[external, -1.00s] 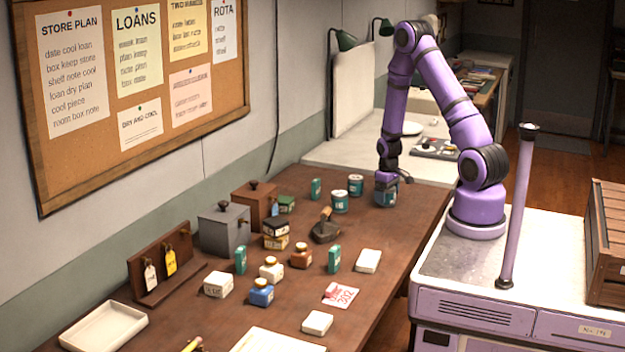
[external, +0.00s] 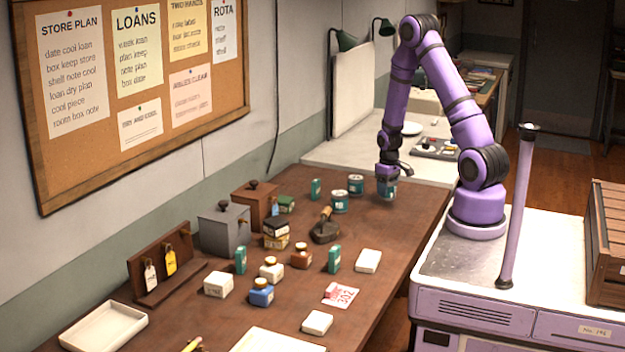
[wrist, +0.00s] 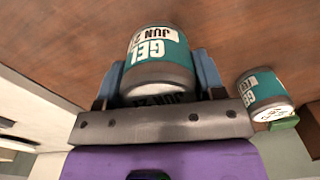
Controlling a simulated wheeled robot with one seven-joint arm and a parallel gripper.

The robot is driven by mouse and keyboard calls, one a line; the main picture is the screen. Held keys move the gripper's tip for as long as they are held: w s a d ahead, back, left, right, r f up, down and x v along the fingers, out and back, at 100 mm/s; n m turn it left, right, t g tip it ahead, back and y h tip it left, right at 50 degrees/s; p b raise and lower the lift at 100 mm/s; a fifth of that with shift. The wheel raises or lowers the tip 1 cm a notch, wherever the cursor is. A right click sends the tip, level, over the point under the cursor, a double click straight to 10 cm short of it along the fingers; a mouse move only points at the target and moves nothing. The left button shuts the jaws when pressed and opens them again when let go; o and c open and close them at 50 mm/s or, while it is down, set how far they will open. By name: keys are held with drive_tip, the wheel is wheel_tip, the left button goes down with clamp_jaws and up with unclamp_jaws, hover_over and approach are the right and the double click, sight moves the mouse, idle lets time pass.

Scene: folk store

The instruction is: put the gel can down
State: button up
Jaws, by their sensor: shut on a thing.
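The gel can (external: 387,189) is a teal and grey tin over the far right part of the brown table (external: 420,215). My gripper (external: 387,182) points down and is shut on it. In the wrist view the can (wrist: 158,55) sits between the two blue-grey fingers of my gripper (wrist: 160,70), its label reading GEL and JUN. The can looks upright and slightly above the tabletop; I cannot tell the exact gap. Part of it is hidden by the fingers.
Two similar teal tins (external: 340,201) (external: 356,184) stand left of the held can; one tin shows in the wrist view (wrist: 264,97). A dark hand tool (external: 325,230) lies nearer. The tabletop in front of and right of the can is clear.

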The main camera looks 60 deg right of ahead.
wheel_tip(320, 180, up, 6)
drive_tip(key=shift+r, duration=0.2)
drive_tip(key=shift+d+r, duration=0.15)
drive_tip(key=shift+d, duration=0.05)
drive_tip(key=shift+n, duration=0.4)
drive_tip(key=d+f, duration=0.1)
drive_tip(key=d, duration=0.1)
drive_tip(key=d+f, duration=0.1)
drive_tip(key=d, duration=0.2)
drive_tip(key=w+d+f, duration=0.1)
drive_tip(key=d+f, duration=0.1)
drive_tip(key=shift+w+d+f, duration=0.1)
drive_tip(key=shift+d, duration=0.15)
drive_tip(key=w+d, duration=0.2)
drive_tip(key=w, duration=0.2)
drive_tip(key=w+d+f, duration=0.1)
drive_tip(key=w+d, duration=0.2)
drive_tip(key=w, duration=0.1)
drive_tip(key=w+d, duration=0.3)
drive_tip(key=w, duration=0.1)
drive_tip(key=shift+w+f, duration=0.2)
drive_tip(key=shift+w, duration=0.15)
drive_tip(key=shift+f, duration=1.8)
drive_tip(key=shift+f, duration=0.1)
drive_tip(key=o, duration=1)
